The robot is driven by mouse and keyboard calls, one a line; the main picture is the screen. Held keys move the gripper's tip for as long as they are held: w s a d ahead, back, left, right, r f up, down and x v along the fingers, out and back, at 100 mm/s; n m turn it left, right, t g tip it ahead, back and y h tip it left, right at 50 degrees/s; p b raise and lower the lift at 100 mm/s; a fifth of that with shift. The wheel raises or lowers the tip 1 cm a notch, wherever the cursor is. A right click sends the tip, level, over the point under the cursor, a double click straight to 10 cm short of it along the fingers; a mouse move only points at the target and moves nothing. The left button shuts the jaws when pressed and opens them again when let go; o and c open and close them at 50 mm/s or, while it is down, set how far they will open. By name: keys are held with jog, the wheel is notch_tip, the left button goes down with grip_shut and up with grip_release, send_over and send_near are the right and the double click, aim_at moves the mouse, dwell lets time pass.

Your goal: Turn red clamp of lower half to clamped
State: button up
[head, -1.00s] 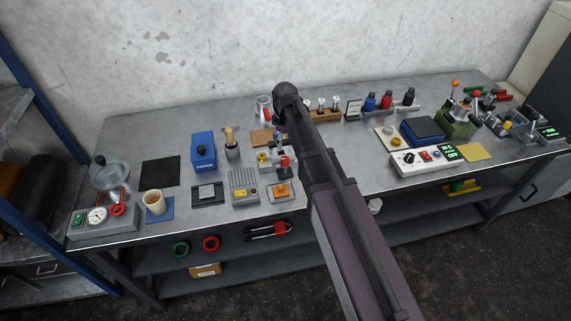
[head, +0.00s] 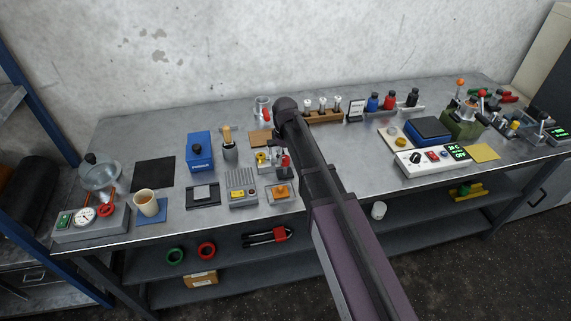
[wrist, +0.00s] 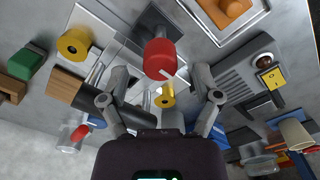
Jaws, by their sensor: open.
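In the wrist view my gripper (wrist: 163,92) is open, with one finger on each side of the picture's middle. A red cylindrical knob (wrist: 161,58), likely the red clamp's handle, stands just beyond the fingertips on a pale metal fixture. I see no contact, and the fingers are not closed on it. Yellow knobs (wrist: 74,44) and (wrist: 166,96) are on or near the same fixture. In the head view the red handle (head: 285,161) shows beside my arm, on the small fixture in mid-bench. My gripper is hidden there behind my arm.
An orange-topped plate (head: 281,193) and a grey ribbed box (head: 242,190) with a yellow panel stand close in front of the fixture.

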jog(key=shift+f+b, duration=0.85)
jog(key=shift+f, duration=0.25)
grip_shut()
